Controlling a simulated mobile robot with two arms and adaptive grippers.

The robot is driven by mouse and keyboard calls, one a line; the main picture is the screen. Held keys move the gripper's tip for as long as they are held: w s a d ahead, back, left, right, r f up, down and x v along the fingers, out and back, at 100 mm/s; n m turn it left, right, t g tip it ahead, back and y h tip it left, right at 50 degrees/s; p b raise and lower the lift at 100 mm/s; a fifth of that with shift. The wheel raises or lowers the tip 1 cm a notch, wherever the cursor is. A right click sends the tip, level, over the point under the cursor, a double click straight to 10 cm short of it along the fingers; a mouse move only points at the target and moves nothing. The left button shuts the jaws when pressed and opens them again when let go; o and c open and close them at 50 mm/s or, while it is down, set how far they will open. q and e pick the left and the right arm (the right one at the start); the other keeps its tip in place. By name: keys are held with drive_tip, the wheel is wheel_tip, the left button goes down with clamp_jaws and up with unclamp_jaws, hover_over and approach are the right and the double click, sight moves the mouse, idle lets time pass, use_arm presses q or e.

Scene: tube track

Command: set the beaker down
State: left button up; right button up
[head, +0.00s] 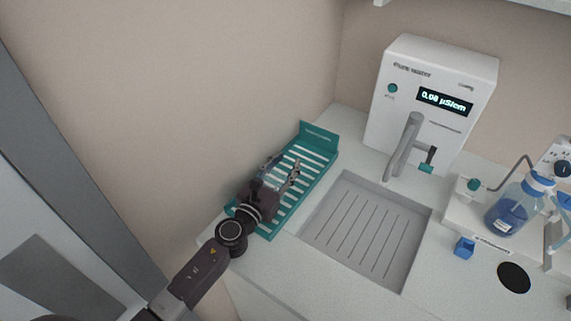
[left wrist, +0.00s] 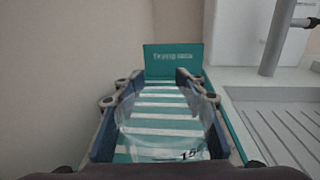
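The clear glass beaker (left wrist: 160,125) shows in the left wrist view between the two blue-padded fingers of my left gripper (left wrist: 158,92). Its sides meet the pads, and dark print shows low on the glass. In the head view my left gripper (head: 280,172) is over the teal slatted drying rack (head: 319,141), and the beaker is hardly visible there. The rack slats show through the glass in the left wrist view. I cannot tell whether the beaker's base touches them. My right gripper is not in view.
A grooved sink basin (head: 365,235) lies right of the rack. A white water dispenser (head: 430,100) stands behind it. A blue-capped bottle (head: 507,210), a small blue block (head: 464,247) and a black disc (head: 514,277) are farther right. The wall is close on the rack's left.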

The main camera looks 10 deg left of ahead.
sight(275, 186)
use_arm(q)
drive_tip(key=shift+o, duration=0.8)
drive_tip(key=shift+r, duration=0.25)
drive_tip(key=shift+s+a, duration=0.1)
drive_tip(key=shift+s, duration=0.15)
drive_tip(key=b+v, duration=0.1)
drive_tip(key=v, duration=1)
drive_tip(key=shift+s, duration=0.3)
drive_tip(key=shift+a, duration=0.1)
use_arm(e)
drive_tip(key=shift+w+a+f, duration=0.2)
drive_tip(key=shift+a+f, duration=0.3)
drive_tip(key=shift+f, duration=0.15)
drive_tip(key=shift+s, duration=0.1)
